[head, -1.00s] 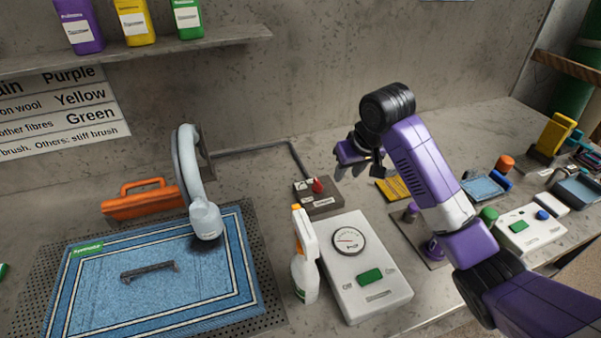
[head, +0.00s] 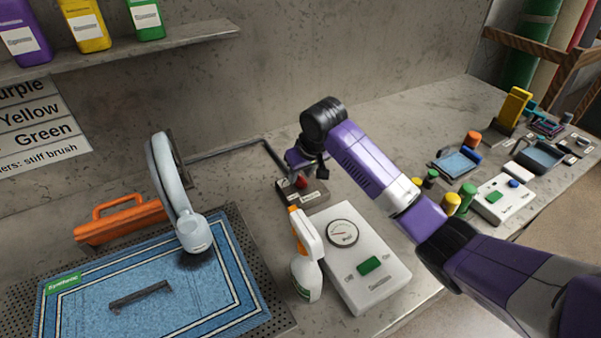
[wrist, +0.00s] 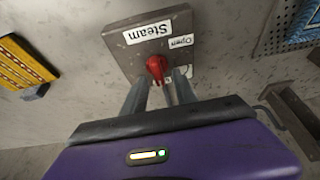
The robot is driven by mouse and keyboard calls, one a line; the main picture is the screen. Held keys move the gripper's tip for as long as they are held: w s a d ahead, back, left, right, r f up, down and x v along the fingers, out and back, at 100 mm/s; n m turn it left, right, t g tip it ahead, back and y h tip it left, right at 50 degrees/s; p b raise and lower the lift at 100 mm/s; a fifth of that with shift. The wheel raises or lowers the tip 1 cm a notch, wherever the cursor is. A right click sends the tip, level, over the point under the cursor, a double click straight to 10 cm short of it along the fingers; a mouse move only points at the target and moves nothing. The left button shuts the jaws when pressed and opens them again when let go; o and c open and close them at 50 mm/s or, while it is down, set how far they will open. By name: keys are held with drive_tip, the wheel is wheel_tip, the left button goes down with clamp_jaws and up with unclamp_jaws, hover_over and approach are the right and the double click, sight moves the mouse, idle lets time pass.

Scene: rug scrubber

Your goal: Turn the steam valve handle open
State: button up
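The steam valve is a grey box (head: 317,196) on the bench near the back wall, with a red handle (head: 301,182) on top. My gripper (head: 303,170) is right over the box in the head view. In the wrist view its two grey fingers (wrist: 160,80) are apart, one on each side of the handle. I cannot tell whether they touch it. The handle's lower part is partly hidden between the fingers.
A white gauge box (head: 368,262) with a green button and a spray bottle (head: 306,262) stand in front of the valve. A blue rug (head: 110,325) with a grey brush arm (head: 172,190) lies left. A yellow brush (wrist: 24,62) is beside the valve.

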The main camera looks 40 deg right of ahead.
drive_tip(key=shift+f, duration=0.1)
clamp_jaws()
